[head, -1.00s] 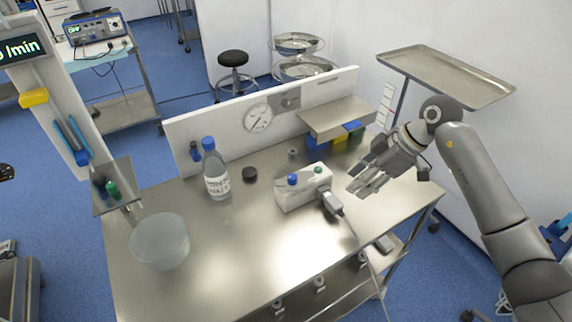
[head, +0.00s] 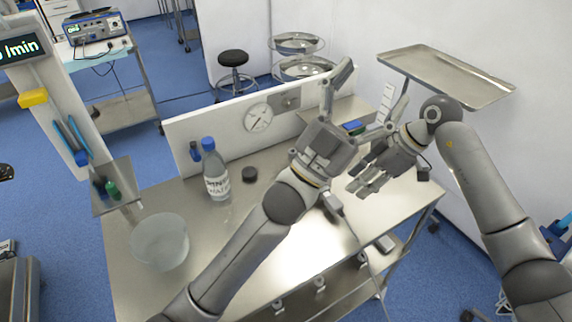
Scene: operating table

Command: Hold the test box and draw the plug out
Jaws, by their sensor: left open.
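The white test box stood at the middle of the steel table, and my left arm now covers nearly all of it. The grey plug (head: 333,203) shows just right of my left wrist, with its cable running down over the table's front edge. My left gripper (head: 371,88) is wide open and empty, above the back right of the table, past the box. My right gripper (head: 363,187) hangs to the right of the plug, apart from it. I cannot tell how far its fingers are parted; nothing shows between them.
A water bottle (head: 215,172), a black cap (head: 249,174) and a clear bowl (head: 160,241) are on the left of the table (head: 222,225). A white back panel with a gauge (head: 258,117) stands behind. A steel tray (head: 445,75) stands at the upper right.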

